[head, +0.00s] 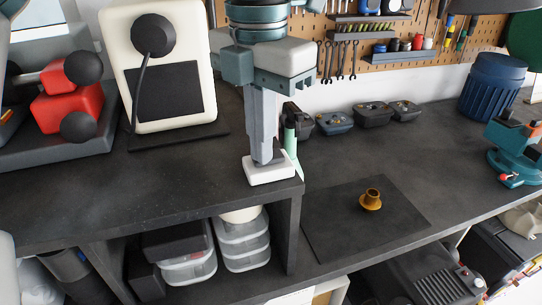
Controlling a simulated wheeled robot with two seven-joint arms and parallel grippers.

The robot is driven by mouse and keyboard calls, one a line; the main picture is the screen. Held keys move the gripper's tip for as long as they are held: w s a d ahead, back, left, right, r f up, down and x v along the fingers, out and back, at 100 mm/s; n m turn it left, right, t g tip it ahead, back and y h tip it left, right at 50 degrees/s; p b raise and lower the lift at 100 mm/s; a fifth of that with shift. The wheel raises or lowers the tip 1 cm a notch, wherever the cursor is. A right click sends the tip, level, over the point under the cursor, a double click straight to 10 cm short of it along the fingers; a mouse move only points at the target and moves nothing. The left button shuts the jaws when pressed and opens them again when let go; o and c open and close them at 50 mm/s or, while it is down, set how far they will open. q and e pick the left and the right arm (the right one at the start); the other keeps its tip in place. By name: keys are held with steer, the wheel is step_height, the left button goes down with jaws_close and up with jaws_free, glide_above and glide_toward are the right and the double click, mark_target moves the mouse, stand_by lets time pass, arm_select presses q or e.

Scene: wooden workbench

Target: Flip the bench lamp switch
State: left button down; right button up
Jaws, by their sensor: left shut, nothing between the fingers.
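A small white switch box (269,177) sits near the right front corner of the raised dark shelf. My left gripper (263,158) comes down from the top with its fingers shut and empty. Its fingertips are at the top of the white box and hide most of its upper face, including any switch lever. I cannot tell whether they touch it. A dark lamp-like shade (492,5) is cut off at the top right; I cannot tell whether it is lit. My right gripper is not in view.
A green and black tool (291,138) stands close behind the white box. A cream device (172,60) and red clamp-like parts (72,103) stand to the left. A brass cup (371,199) sits on a dark mat (330,238). The bench between is mostly clear.

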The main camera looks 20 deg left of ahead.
arm_select(q)
steer(key=shift+a+r+p, duration=0.15)
steer(key=shift+r+p, duration=0.4)
steer(key=shift+r, duration=0.25)
steer(key=shift+w+a+r+p, duration=0.15)
steer(key=shift+w+r+p, duration=0.25)
steer(key=shift+r, duration=0.3)
steer(key=shift+w+a+r+p, duration=0.15)
steer(key=shift+w+r+p, duration=0.15)
steer(key=shift+r, duration=0.35)
steer(key=shift+s+r+p, duration=0.25)
steer(key=shift+r+p, duration=0.05)
steer(key=shift+r, duration=0.45)
steer(key=shift+w, duration=0.1)
